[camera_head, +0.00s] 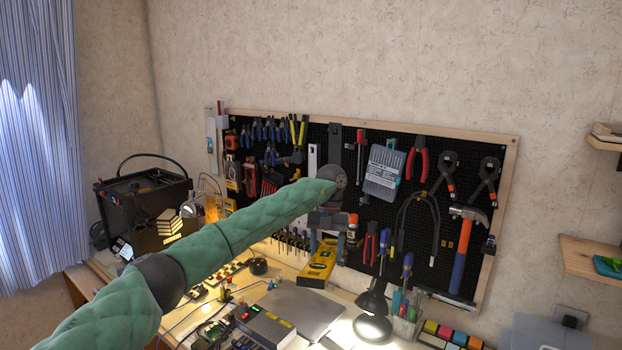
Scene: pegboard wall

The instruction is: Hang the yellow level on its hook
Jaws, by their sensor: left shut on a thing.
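The yellow level (317,264) hangs tilted below my left gripper (328,232), in front of the lower middle of the black pegboard (375,225). My left arm comes in from the lower left, and its gripper is shut on the upper end of the level. The wrist hides part of the board behind it. I cannot tell which hook on the board is the level's own. My right gripper is not in view.
Pliers, a hammer (462,250) and other tools hang around the gripper. Below stand a desk lamp (372,310), a closed laptop (302,308) and a pen holder (405,322). A black box-shaped machine (145,205) stands at the left. Wooden shelves (592,258) jut out at the right.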

